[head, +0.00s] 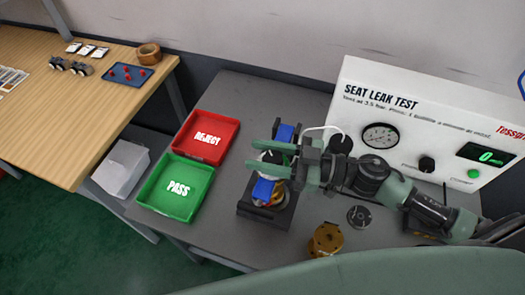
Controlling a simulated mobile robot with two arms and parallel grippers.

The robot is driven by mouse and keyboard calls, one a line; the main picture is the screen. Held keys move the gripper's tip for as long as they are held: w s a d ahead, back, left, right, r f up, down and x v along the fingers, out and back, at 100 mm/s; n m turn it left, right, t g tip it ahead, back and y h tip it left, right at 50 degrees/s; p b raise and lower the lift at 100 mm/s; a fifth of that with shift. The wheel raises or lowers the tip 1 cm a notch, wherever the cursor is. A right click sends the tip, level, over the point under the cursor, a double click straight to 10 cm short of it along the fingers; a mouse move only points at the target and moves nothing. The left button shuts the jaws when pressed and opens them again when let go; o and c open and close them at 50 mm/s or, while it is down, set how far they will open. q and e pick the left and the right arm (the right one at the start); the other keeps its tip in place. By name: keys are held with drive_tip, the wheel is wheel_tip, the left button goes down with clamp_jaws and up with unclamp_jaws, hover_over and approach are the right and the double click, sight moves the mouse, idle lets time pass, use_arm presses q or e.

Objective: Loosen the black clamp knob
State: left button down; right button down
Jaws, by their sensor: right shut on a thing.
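The valve fixture stands on the grey bench, with a blue clamp bar (263,190) across its top and a dark base (262,215) under it. My right gripper (262,157) comes in from the right, its two green fingers over the middle of the blue bar. It is shut on the black clamp knob (272,157), which is mostly hidden between the fingers. A brass-coloured body shows below the bar, partly covered by the gripper. My left gripper is not in view.
A white seat leak test box (400,100) with a gauge stands behind the arm. A red REJECT tray (232,128) and a green PASS tray (147,180) lie left of the fixture. A brass part (326,240) and a dark disc (359,216) sit at the front right.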

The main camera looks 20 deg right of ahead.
drive_tip(key=n+g+y, duration=0.1)
drive_tip(key=n+g, duration=0.1)
drive_tip(key=g, duration=0.1)
drive_tip(key=shift+s+g, duration=0.15)
drive_tip(key=shift+g, duration=0.15)
drive_tip(key=shift+s+a+n+g+y+b, duration=0.1)
drive_tip(key=shift+s+n+g+y+b, duration=0.2)
drive_tip(key=shift+n+g, duration=0.65)
drive_tip(key=shift+s+a+n+g+y+b, duration=0.15)
drive_tip(key=shift+n+g+b, duration=0.4)
drive_tip(key=shift+g, duration=0.6)
drive_tip(key=shift+d+n+g, duration=0.1)
drive_tip(key=shift+n+g, duration=0.2)
drive_tip(key=shift+g, duration=0.1)
drive_tip(key=c, duration=0.9)
unclamp_jaws()
wheel_tip(320, 180, up, 20)
drive_tip(key=shift+r+b, duration=0.1)
drive_tip(key=shift+b, duration=0.45)
